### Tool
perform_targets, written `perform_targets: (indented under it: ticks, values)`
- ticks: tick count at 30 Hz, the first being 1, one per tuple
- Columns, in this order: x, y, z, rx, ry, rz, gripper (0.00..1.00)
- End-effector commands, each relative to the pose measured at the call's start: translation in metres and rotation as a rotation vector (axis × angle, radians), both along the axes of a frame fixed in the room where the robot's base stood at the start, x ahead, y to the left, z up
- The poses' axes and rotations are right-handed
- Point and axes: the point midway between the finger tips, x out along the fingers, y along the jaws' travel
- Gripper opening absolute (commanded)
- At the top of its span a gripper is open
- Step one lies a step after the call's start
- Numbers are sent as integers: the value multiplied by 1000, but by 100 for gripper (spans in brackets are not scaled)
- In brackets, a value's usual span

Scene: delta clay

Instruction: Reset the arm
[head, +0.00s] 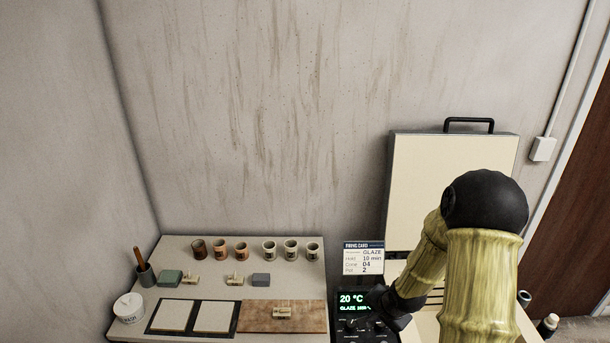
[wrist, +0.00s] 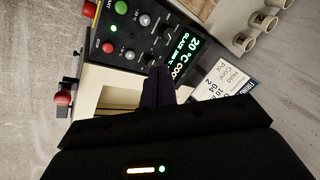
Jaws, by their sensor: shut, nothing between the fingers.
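My arm, with yellow-green bamboo-like links and a black joint, reaches down at the right of the head view. My gripper (wrist: 159,76) is shut and empty; its dark fingertips show in the wrist view in front of the black control panel (wrist: 148,28). In the head view the dark wrist is beside the same panel (head: 352,327) and partly covers its right side. The panel's display (wrist: 183,62) is lit green and reads 20 °C. I cannot tell whether the fingertips touch the panel.
A kiln lid (head: 412,175) stands raised behind my arm. A firing card (head: 363,258) stands behind the panel. At left, a table (head: 180,245) holds several cups (head: 269,249), a pot with a brush (head: 146,275), tiles (head: 214,317) and a brown board (head: 258,324). The space above the table is clear.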

Motion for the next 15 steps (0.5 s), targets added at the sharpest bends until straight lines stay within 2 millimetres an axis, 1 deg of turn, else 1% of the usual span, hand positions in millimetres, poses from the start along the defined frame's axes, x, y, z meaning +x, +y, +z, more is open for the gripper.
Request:
perform_targets:
  ticks: [1, 5, 6, 11, 15]
  values:
    - [-6, 1, 15, -49, -1, 51, 0]
    - [-30, 3, 47, -164, 21, 184, 0]
    - [-38, 4, 56, -195, 31, 226, 0]
    - [-74, 10, 91, -292, 65, 392, 0]
    - [-110, 20, 116, -343, 93, 545, 0]
